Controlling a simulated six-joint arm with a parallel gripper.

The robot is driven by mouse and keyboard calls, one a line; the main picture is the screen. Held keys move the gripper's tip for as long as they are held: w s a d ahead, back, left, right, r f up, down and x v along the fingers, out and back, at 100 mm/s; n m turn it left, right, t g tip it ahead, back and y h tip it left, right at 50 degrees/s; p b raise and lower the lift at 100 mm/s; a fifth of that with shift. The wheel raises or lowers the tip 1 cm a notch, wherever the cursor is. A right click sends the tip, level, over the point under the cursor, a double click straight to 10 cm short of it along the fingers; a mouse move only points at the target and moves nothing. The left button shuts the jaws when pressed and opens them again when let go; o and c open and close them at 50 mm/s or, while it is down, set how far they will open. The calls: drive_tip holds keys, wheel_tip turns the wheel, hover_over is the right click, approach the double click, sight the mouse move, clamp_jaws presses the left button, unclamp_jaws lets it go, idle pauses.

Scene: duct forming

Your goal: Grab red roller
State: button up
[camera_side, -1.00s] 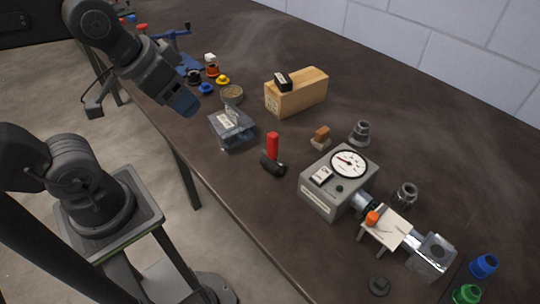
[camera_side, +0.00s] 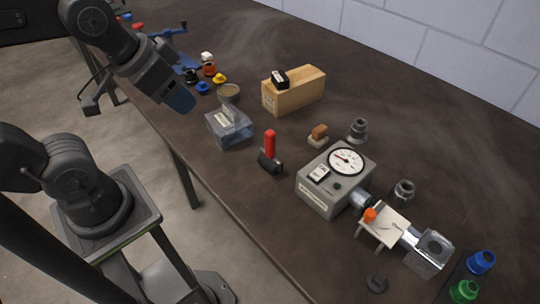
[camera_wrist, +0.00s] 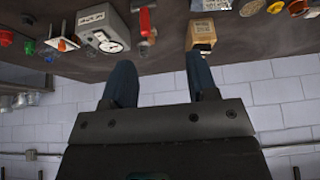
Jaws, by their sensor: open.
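The red roller (camera_side: 270,144) has an upright red handle and a black cylinder (camera_side: 270,162) at its foot, on the dark table near its front edge. In the wrist view the red roller (camera_wrist: 146,24) shows near the top, above the gap between my fingers. My gripper (camera_side: 180,100) is up at the left in the side view, left of the roller and well apart from it. Its two blue-grey fingers are spread and empty in the wrist view (camera_wrist: 161,80).
A clear box (camera_side: 230,128) stands between my gripper and the roller. A wooden block (camera_side: 296,93) is behind, and a grey gauge box (camera_side: 325,195) is to the right. A small white stand (camera_side: 384,226) and several coloured caps are farther off. Bare table lies behind the roller.

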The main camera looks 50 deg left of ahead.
drive_tip(key=w+d+m+g, duration=0.2)
drive_tip(key=w+m+g, duration=0.1)
drive_tip(key=w+m, duration=0.7)
drive_tip(key=m+g, duration=0.3)
drive_tip(key=m, duration=0.4)
approach(270, 132)
drive_tip(key=f, duration=0.7)
drive_tip(key=shift+s+a, duration=0.2)
drive_tip(key=shift+a, duration=0.15)
drive_tip(key=shift+w+d+f, duration=0.1)
drive_tip(key=shift+d+f, duration=0.1)
drive_tip(key=shift+f, duration=1.2)
drive_tip(key=shift+d+f, duration=0.15)
drive_tip(key=shift+f, duration=1.25)
clamp_jaws()
